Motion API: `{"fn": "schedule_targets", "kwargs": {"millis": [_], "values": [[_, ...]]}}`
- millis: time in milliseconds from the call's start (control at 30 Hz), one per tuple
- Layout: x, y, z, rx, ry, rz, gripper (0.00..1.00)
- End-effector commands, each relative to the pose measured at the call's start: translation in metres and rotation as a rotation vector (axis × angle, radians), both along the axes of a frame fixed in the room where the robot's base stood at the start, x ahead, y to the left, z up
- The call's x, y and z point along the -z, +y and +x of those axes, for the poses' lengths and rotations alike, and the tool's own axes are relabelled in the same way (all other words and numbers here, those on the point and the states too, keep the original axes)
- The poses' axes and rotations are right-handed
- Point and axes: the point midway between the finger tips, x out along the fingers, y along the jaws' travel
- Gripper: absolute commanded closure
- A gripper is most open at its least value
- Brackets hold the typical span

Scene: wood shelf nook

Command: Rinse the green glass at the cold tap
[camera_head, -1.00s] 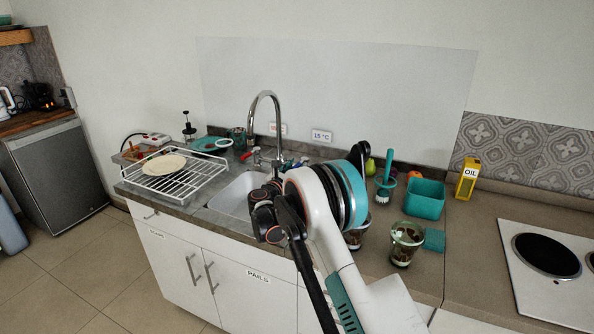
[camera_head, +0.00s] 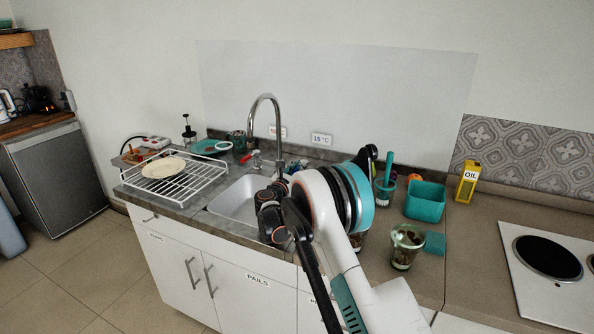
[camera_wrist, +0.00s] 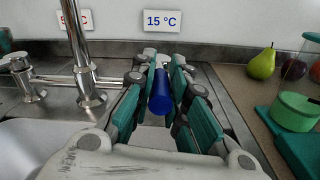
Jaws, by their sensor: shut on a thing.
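My gripper (camera_wrist: 163,80) has its fingers on both sides of a blue tap handle (camera_wrist: 161,98) below the 15 °C label (camera_wrist: 161,21) and is shut on it. In the head view my arm hides most of the gripper and the handle. A greenish clear glass (camera_head: 406,247) with brown residue stands on the counter right of my arm. A similar glass (camera_head: 357,242) is mostly hidden behind the arm. A dark green glass (camera_head: 238,140) stands behind the sink. I cannot tell which is the task's glass. The curved spout (camera_head: 265,98) rises over the sink (camera_head: 236,199); no water flow is discernible.
A dish rack (camera_head: 197,181) with a plate (camera_head: 163,167) stands left of the sink. A teal tub (camera_head: 425,201), a brush (camera_head: 385,186) and an oil box (camera_head: 467,182) are at the right. A pear (camera_wrist: 262,64) stands right of the handle.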

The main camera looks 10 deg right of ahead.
Motion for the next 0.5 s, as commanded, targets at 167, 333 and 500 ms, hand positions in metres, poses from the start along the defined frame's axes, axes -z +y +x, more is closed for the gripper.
{"fn": "schedule_targets", "kwargs": {"millis": [167,333,500], "values": [[-0.0002,-0.0092,-0.0045,-0.104,0.000,0.000,1.00],[-0.0003,-0.0126,-0.0065,-0.176,0.000,0.000,1.00],[-0.0001,-0.0121,-0.0070,-0.194,0.000,0.000,1.00]]}}
